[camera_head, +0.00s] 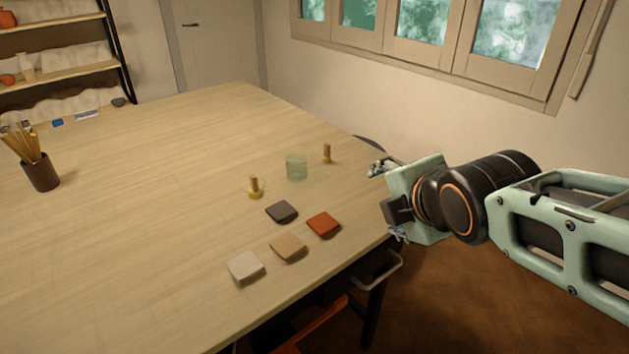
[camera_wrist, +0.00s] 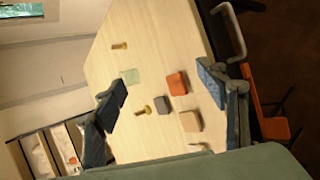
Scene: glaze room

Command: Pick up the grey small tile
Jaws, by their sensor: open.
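The grey small tile (camera_head: 281,211) lies flat on the wooden table (camera_head: 130,240), dark grey, left of the orange-red tile (camera_head: 323,224). It also shows in the wrist view (camera_wrist: 163,104), between the two fingers and some way off. My gripper (camera_head: 384,190) is beyond the table's right edge in the head view, to the right of the tiles. In the wrist view my gripper (camera_wrist: 165,98) has its fingers wide apart with nothing between them. A tan tile (camera_head: 289,247) and a whitish tile (camera_head: 246,267) lie nearer the front.
The table's left middle is clear. An orange seat (camera_head: 312,326) is below the front edge.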

